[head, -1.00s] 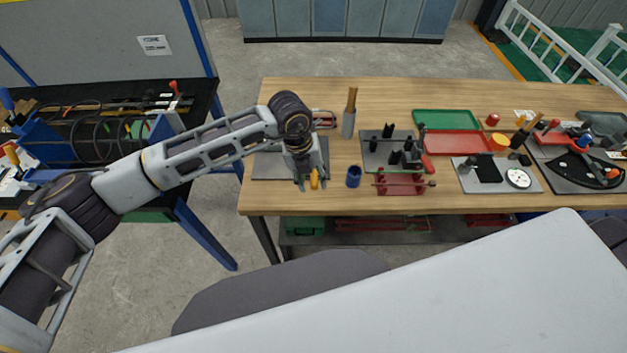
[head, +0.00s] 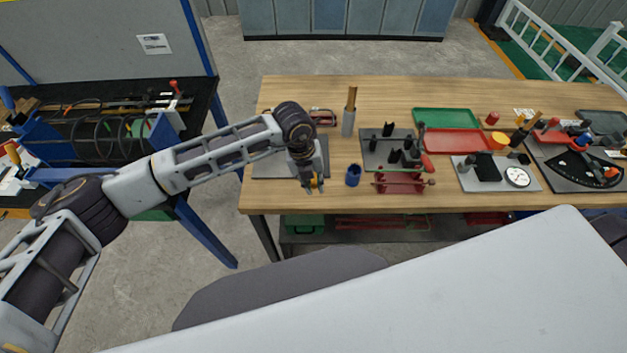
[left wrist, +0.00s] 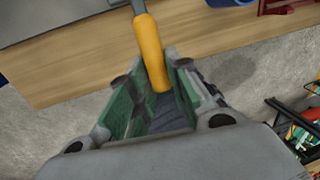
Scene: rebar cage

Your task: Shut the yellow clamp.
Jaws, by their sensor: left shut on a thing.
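The yellow clamp handle (left wrist: 151,55) shows large in the left wrist view, with its tip between the green-padded fingers of my left gripper (left wrist: 160,100). The handle joins a grey metal piece at the top of that view. In the head view the yellow handle (head: 313,180) is a small spot at my left gripper (head: 311,186), near the table's front left edge. My left gripper is shut on the handle. The clamp's body is mostly hidden behind my wrist, over the grey plate (head: 270,165). My right gripper does not show.
A blue cup (head: 353,175) stands just right of my left gripper. A grey holder with wooden sticks (head: 349,122) stands behind it. A red stand (head: 400,184), a red tray (head: 455,142) and a green tray (head: 445,119) lie farther right. Bare wood lies along the table's front edge.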

